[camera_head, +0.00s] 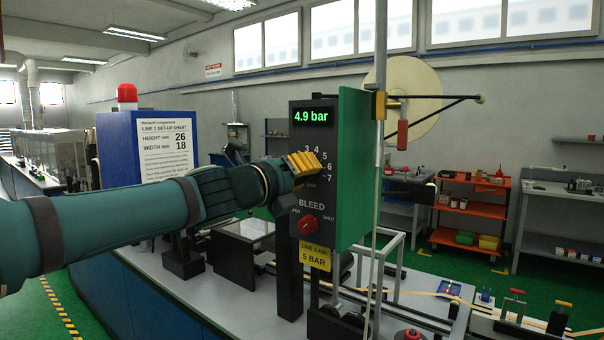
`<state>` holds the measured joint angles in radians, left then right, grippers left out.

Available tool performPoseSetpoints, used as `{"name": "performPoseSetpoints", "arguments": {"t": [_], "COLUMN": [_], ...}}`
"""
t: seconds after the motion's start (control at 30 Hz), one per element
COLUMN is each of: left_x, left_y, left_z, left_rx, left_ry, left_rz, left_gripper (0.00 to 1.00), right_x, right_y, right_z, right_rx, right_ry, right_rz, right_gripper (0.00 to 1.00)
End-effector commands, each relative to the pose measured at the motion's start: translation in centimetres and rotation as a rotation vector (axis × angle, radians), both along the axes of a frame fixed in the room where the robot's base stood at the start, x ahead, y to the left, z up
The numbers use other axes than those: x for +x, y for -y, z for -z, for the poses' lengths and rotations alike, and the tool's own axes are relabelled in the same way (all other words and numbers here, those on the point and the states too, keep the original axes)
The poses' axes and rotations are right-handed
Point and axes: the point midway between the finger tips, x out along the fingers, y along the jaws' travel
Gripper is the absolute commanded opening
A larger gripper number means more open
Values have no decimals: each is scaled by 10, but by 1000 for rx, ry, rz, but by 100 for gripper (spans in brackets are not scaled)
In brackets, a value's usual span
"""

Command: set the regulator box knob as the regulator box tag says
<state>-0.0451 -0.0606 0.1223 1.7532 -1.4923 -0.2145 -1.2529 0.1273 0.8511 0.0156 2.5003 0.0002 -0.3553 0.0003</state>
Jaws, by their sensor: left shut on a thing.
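The regulator box (298,128) is a tall dark panel on a post, with a green side. Its lit display (311,116) reads 4.9 bar. The yellow regulator box tag (315,255) below reads LINE 1 AIR, 5 BAR. My left gripper (308,163), with yellow fingers, is at the dial and shut on the regulator box knob, which the fingers hide. Dial figures 3 to 7 show around the fingers; the pointer is hidden. Below is a red BLEED knob (308,225) with a SHUT label to its right. My right gripper is not in view.
A blue cabinet (118,150) with a set-up sheet (167,148) and red lamp (127,94) stands left. A thin pole (380,130) and large pale reel (418,95) stand right of the box. Tape-line parts crowd the bench below.

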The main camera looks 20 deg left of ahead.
Motion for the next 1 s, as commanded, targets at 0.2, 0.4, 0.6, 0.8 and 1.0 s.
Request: {"name": "performPoseSetpoints", "arguments": {"t": [0.2,0.4,0.6,0.8,1.0], "left_x": [0,0,0,0,0], "left_y": [0,0,0,0,0], "left_z": [0,0,-1,-1,0], "left_rx": [45,55,54,54,53], "left_ry": [16,21,20,20,20], "left_rz": [-1,-1,-1,-1,-1], "left_gripper": [0,0,0,62,62], "right_x": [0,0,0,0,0], "right_y": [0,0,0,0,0], "right_z": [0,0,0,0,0], "right_rx": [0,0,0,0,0], "right_ry": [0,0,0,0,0], "right_rz": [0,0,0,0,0], "right_gripper": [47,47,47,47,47]}}
